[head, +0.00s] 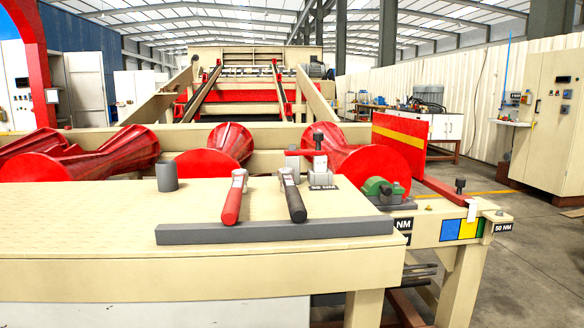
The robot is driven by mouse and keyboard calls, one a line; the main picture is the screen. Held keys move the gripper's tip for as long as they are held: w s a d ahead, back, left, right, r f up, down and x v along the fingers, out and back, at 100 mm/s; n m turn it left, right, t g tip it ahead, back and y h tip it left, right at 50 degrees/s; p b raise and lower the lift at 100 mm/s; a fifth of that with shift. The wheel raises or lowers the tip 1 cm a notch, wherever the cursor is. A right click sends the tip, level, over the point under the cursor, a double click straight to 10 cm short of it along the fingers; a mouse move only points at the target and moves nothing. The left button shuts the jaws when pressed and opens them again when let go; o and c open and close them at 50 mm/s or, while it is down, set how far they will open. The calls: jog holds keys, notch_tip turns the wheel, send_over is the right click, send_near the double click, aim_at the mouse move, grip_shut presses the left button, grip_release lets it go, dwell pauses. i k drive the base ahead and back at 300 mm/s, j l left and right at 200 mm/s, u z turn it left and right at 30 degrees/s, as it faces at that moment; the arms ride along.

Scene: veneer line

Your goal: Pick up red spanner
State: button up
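The red spanner (232,203) lies on the beige tabletop (120,212) in the head view. Its red handle points toward the front and its pale metal head toward the back. The handle's near end overlaps the grey bar (275,231) along the table's front edge; I cannot tell whether it rests on the bar. A black-handled spanner (292,199) lies to its right, roughly alongside and apart from it. My gripper is not in this view.
A dark grey cylinder (167,177) stands left of the spanners. A metal block with a black knob (319,160) stands behind the black one. A green device (380,189) sits at right. Large red rollers (370,165) lie behind the table. The tabletop's left part is clear.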

aim_at(231, 209)
jog(key=i+l+u, duration=0.6)
jog(key=l, duration=0.25)
